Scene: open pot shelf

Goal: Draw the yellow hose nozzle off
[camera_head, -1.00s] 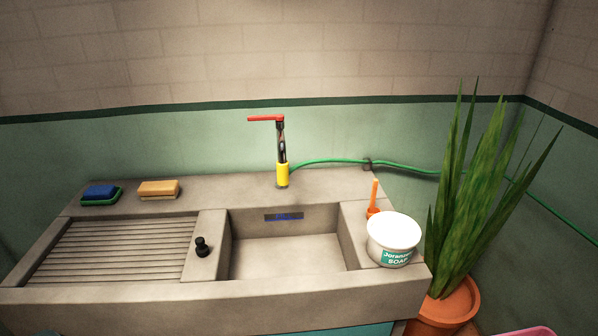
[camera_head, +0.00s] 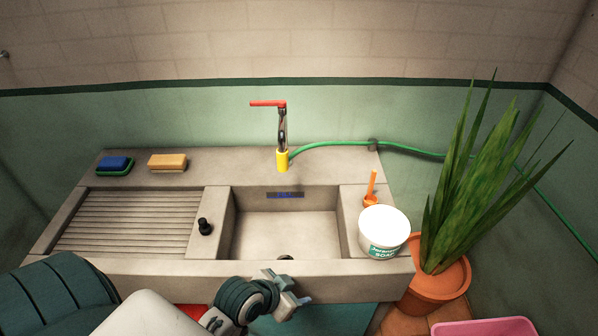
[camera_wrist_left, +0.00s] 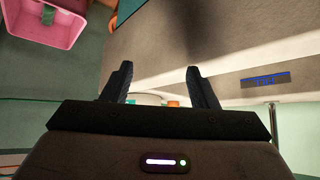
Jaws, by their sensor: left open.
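The yellow hose nozzle (camera_head: 282,160) sits at the outlet of the tap (camera_head: 281,125), which has a red lever. A green hose (camera_head: 335,143) joins it from the right and runs along the wall. My left gripper (camera_head: 290,289) is in front of the sink's front edge, low and well away from the nozzle. Its two fingers stand apart with nothing between them in the left wrist view (camera_wrist_left: 160,80). The nozzle is not clearly visible in the left wrist view. My right gripper is not in view.
The sink basin (camera_head: 290,232) is empty beneath the tap. A white soap tub (camera_head: 384,232) and an orange brush (camera_head: 371,187) stand at right, beside a potted plant (camera_head: 438,277). A black knob (camera_head: 205,227) and sponges (camera_head: 168,162) are at left. A pink bin (camera_head: 484,328) is lower right.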

